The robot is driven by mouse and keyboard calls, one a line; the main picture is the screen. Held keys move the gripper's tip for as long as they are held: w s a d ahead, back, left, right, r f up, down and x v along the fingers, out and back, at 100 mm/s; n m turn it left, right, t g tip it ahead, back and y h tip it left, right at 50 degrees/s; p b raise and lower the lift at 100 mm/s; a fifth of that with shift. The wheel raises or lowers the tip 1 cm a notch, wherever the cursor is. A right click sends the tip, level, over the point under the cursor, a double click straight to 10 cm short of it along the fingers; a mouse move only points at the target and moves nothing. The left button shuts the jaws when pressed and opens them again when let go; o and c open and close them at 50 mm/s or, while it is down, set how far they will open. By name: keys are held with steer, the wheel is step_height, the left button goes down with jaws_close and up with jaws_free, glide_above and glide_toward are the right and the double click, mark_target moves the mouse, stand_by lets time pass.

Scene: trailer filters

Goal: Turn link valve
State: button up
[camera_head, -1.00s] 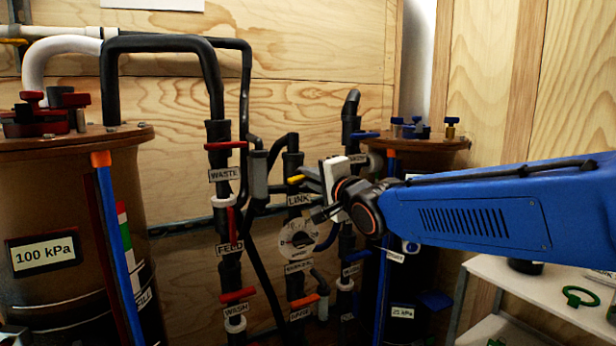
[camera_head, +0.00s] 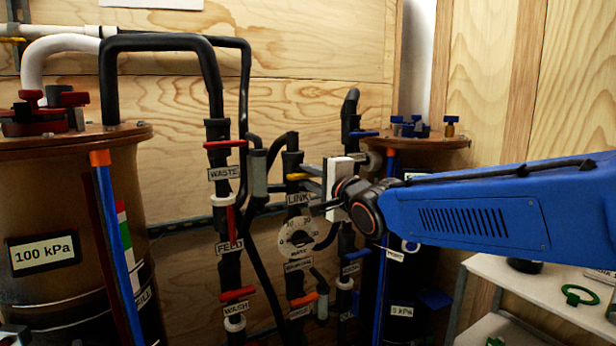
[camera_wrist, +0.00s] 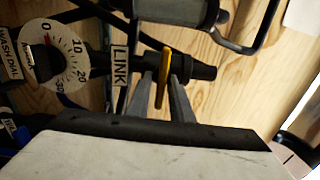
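The link valve has a yellow lever handle (camera_head: 298,177) on the black middle pipe, just above the LINK label (camera_head: 298,198). In the wrist view the yellow handle (camera_wrist: 164,78) shows edge-on beside the LINK label (camera_wrist: 120,66). My gripper (camera_head: 308,187) reaches in from the right, in front of the valve. In the wrist view my gripper (camera_wrist: 162,88) has one finger on each side of the handle. Narrow gaps show between the fingers and the handle, so it looks open around it; firm contact cannot be made out.
A round wash dial (camera_head: 298,236) sits just below the valve. Red levers (camera_head: 226,145) line the left pipe, and an orange lever (camera_head: 304,300) is lower down. A brown tank (camera_head: 60,210) stands left, and a white shelf (camera_head: 540,285) right.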

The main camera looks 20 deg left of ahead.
steer(key=shift+o, duration=0.3)
steer(key=v, duration=1.7)
steer(key=shift+s, duration=0.2)
steer(key=shift+d, duration=0.2)
steer(key=d+f+n+h, duration=0.1)
steer(key=d+f+h, duration=0.55)
steer(key=d, duration=0.75)
steer(key=d+f+n+h, duration=0.2)
steer(key=d+f+h, duration=0.2)
steer(key=d+f, duration=0.7)
steer(key=s+d+f+n+g+h, duration=0.1)
steer(key=s+d+f+n+g, duration=0.1)
steer(key=s+d+f, duration=0.4)
steer(key=s+d+f+n+g+h, duration=0.2)
steer(key=s+d+f, duration=0.4)
steer(key=s+d, duration=0.4)
steer(key=s+n+g, duration=0.1)
steer(key=s+g, duration=0.1)
steer(key=s, duration=0.1)
steer(key=shift+g, duration=0.4)
